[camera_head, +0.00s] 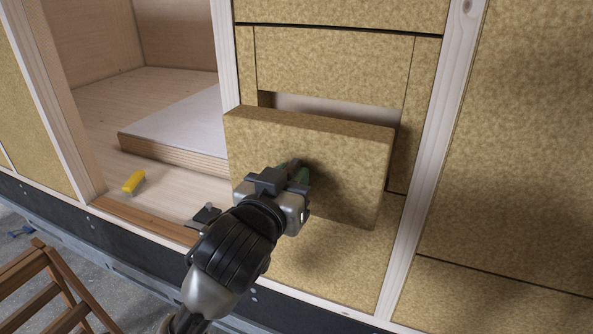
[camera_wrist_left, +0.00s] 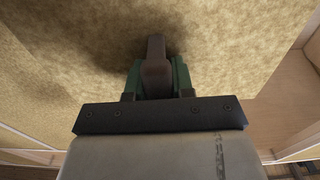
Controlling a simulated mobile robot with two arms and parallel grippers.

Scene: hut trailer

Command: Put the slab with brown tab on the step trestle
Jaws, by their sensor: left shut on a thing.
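The slab (camera_head: 350,165) is a thick yellow-brown fibrous block. It stands out in front of a gap in the wall panels, with its top and front faces showing. My left gripper (camera_head: 297,174) is at the middle of its front face. In the left wrist view the green fingers (camera_wrist_left: 156,80) are shut around the brown tab (camera_wrist_left: 155,68) on the slab's face (camera_wrist_left: 235,45). The step trestle (camera_head: 48,285), of brown wood, is at the lower left, partly cut off by the frame. My right gripper is not in view.
A pale gap (camera_head: 330,108) shows behind the slab. Wooden studs (camera_head: 437,150) stand on either side. A yellow-handled brush-like item (camera_head: 134,181) lies on the wooden floor left of my arm. A small blue item (camera_head: 20,232) lies on the concrete.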

